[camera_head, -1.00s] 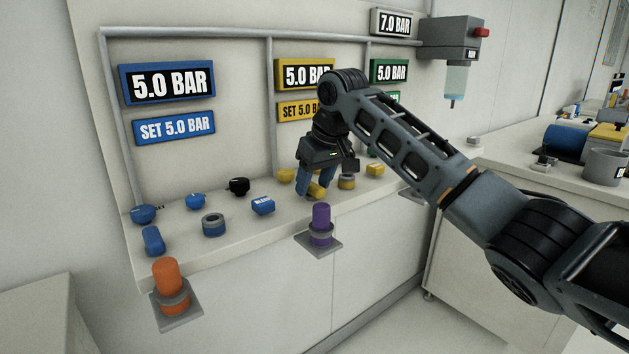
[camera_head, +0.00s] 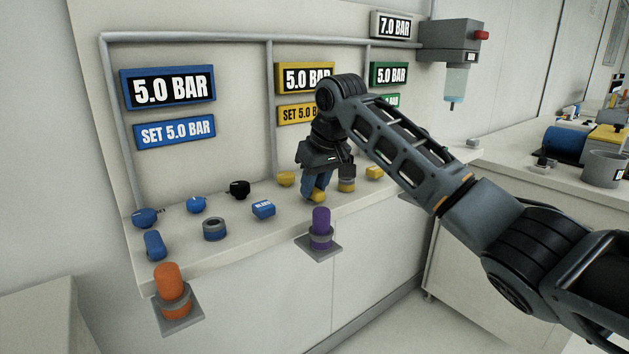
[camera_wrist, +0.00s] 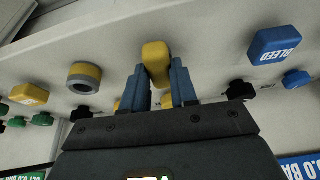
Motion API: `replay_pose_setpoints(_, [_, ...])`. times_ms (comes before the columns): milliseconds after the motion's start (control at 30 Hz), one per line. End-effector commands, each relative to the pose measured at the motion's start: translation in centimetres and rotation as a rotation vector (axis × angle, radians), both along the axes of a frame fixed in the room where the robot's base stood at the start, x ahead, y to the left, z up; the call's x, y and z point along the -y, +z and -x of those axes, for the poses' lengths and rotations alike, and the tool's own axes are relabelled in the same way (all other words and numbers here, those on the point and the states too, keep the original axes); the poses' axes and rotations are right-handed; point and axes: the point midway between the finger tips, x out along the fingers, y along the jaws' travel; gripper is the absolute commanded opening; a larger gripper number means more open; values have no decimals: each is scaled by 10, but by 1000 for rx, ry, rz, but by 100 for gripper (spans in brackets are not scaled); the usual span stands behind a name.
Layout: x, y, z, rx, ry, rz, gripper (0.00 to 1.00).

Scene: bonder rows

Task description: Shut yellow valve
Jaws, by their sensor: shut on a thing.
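The yellow valve handle (camera_head: 318,197) is on the bench below the yellow gauge. In the head view my gripper (camera_head: 316,188) covers most of it, and its rounded near end shows below the fingers. In the wrist view the handle (camera_wrist: 156,62) lies between the two blue fingertips of my gripper (camera_wrist: 158,80), which is shut on it. The handle's end sticks out past the fingers towards the bench's front edge. Its base is hidden.
The yellow gauge (camera_head: 304,77) reads 5.0 BAR. A yellow-topped ring (camera_wrist: 84,77), a yellow block (camera_wrist: 29,95) and the blue BLEED block (camera_wrist: 275,46) flank my gripper. A purple cylinder (camera_head: 321,219) stands at the bench's front, close to the handle.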

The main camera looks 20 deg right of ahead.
Motion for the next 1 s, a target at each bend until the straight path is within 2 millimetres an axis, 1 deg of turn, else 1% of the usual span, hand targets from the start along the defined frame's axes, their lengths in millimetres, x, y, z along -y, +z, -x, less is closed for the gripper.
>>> replay_pose_setpoints(33, [-2,4,1,-2,-20,-1,0])
replay_pose_setpoints(267, [-4,6,1,-5,-185,-2,0])
replay_pose_setpoints(1000, [-7,2,-1,-2,-888,2,0])
